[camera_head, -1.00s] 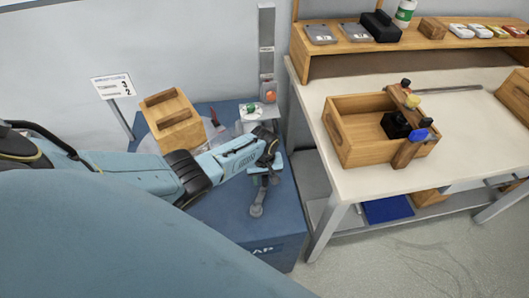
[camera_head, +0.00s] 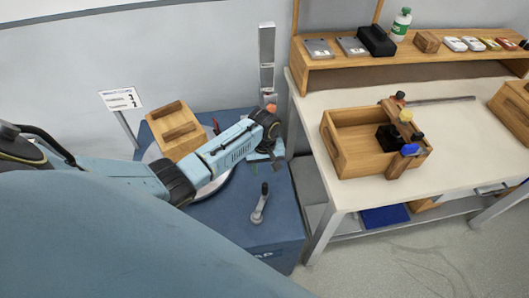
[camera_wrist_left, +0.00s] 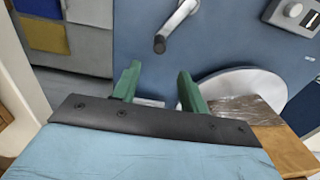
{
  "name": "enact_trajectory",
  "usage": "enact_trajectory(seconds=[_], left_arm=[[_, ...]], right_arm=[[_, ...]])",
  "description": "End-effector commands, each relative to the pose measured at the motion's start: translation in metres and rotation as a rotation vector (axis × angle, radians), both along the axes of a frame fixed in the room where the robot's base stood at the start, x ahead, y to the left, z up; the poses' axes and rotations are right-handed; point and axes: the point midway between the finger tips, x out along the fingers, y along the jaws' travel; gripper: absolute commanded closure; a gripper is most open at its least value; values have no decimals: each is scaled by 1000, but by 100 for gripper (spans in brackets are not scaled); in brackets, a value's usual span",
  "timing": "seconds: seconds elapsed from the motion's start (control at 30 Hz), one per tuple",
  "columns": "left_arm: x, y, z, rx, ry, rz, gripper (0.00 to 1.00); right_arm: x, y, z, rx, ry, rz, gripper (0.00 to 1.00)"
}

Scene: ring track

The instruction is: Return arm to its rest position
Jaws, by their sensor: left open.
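My left arm reaches in from the left of the head view, over a blue cabinet (camera_head: 225,215). My left gripper (camera_head: 266,154) is above the cabinet's back right part, partly hidden by its own wrist. In the left wrist view, its two green fingers (camera_wrist_left: 158,88) are apart with nothing between them. A grey crank handle (camera_head: 260,204) on the cabinet top stands clear of the gripper, in front of it. The handle also shows in the left wrist view (camera_wrist_left: 172,30), beyond the fingertips. My right gripper is not in view.
A wooden box (camera_head: 176,131) sits on a white round disc (camera_head: 212,187) beside my forearm. A grey post (camera_head: 267,60) rises behind my wrist, and a sign (camera_head: 121,99) stands at left. The workbench (camera_head: 350,195) at right holds a wooden crate (camera_head: 347,151).

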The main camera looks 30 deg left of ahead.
Motion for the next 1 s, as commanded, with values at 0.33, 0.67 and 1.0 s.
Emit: enact_trajectory(seconds=[0.33,0.67,1.0], left_arm=[[-1,-1,-1,-1,-1,-8,57],[-70,-51,-3,-12,-77,-340,57],[-171,-83,47,29,-210,-705,57]], right_arm=[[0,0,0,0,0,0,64],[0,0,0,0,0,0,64],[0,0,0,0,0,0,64]])
